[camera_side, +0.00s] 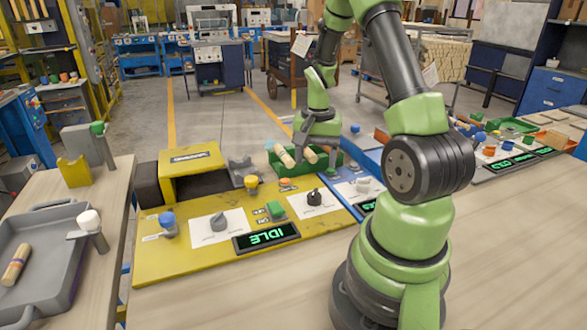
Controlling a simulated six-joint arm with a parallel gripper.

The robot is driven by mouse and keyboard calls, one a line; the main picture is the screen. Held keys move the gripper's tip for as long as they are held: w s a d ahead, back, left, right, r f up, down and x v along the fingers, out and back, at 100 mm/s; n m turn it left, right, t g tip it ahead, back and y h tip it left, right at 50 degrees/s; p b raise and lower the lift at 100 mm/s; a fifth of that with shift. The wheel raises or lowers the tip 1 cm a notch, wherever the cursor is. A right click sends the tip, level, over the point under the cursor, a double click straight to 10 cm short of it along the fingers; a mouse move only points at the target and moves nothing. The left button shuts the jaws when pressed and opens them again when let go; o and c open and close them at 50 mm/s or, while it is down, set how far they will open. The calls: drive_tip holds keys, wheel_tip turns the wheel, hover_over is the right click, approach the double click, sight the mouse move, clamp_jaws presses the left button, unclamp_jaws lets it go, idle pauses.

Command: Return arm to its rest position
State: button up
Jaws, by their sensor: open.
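My green and grey arm reaches over from the right of the side view. My gripper (315,150) points down over a green tray (343,170) at the back of the yellow panel, with its jaws open. Two light turned wood pieces show at the tray, one at its left (284,156) and one between or just in front of my fingers (309,155). I cannot tell whether the fingers touch the second piece. Part of the tray is hidden behind my gripper.
A yellow control panel (190,265) carries knobs, buttons and a display (266,237) reading IDLE. A grey tray (60,235) at the left holds a wood piece (16,265). A yellow housing (190,160) stands left of the green tray. Bare table lies at the front right.

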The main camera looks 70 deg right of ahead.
drive_tip(key=w+a+r+n+t, duration=0.2)
drive_tip(key=w+a+r+n, duration=0.1)
drive_tip(key=a+r, duration=0.4)
drive_tip(key=s+a+r+n+t+y, duration=0.1)
drive_tip(key=s+a+r+n+t, duration=0.1)
drive_tip(key=s+a+r+n, duration=0.2)
drive_tip(key=s+a+r+n+t+y, duration=0.1)
drive_tip(key=s+a+r+n+t, duration=0.2)
drive_tip(key=a+r, duration=0.5)
drive_tip(key=s+a+n, duration=0.1)
drive_tip(key=a, duration=0.4)
drive_tip(key=shift+r+n, duration=0.3)
drive_tip(key=shift+r, duration=0.05)
